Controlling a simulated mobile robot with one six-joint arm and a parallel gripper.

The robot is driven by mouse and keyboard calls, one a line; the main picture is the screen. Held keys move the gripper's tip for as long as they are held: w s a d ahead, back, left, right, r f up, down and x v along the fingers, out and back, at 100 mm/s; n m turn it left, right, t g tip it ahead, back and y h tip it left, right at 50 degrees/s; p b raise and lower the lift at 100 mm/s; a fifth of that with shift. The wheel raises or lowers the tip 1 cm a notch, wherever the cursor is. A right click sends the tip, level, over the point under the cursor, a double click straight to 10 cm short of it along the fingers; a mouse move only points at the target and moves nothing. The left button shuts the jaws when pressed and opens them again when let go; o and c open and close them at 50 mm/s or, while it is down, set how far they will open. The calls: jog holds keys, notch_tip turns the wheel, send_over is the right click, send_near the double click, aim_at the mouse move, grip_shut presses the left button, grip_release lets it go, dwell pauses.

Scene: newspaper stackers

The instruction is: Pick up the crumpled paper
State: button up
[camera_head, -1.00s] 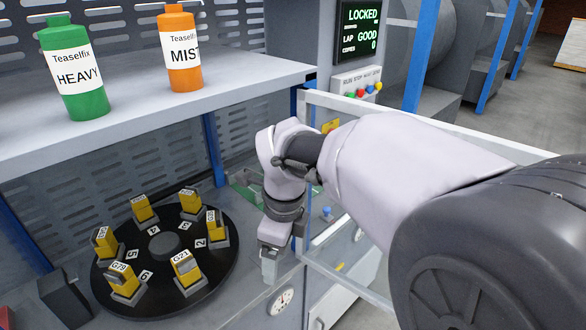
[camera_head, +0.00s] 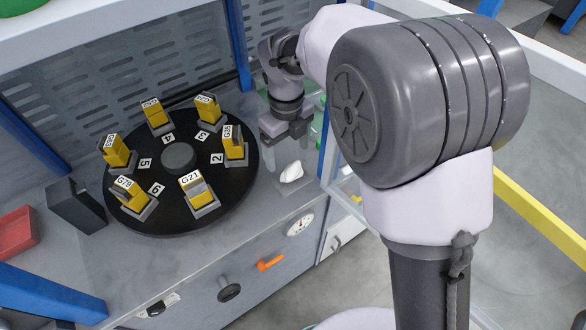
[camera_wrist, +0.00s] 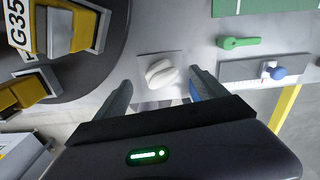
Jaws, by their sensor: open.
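The crumpled paper (camera_head: 291,172) is a small white lump on the grey worktop, just right of the black turntable. My gripper (camera_head: 289,155) is open and empty and points down beside the paper in the head view. In the wrist view my gripper (camera_wrist: 160,82) has its fingers well apart, one to each side of the paper. I cannot tell its exact height above the worktop.
The black turntable (camera_head: 178,213) carries several yellow blocks in grey holders, close left of the gripper. A round dial (camera_head: 299,224) and an orange handle (camera_head: 270,263) are on the front panel.

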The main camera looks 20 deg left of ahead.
aim_at(288, 164)
notch_tip(288, 164, down, 7)
jog(key=shift+s+b, duration=0.1)
jog(key=shift+b, duration=1)
jog(key=c, duration=1.4)
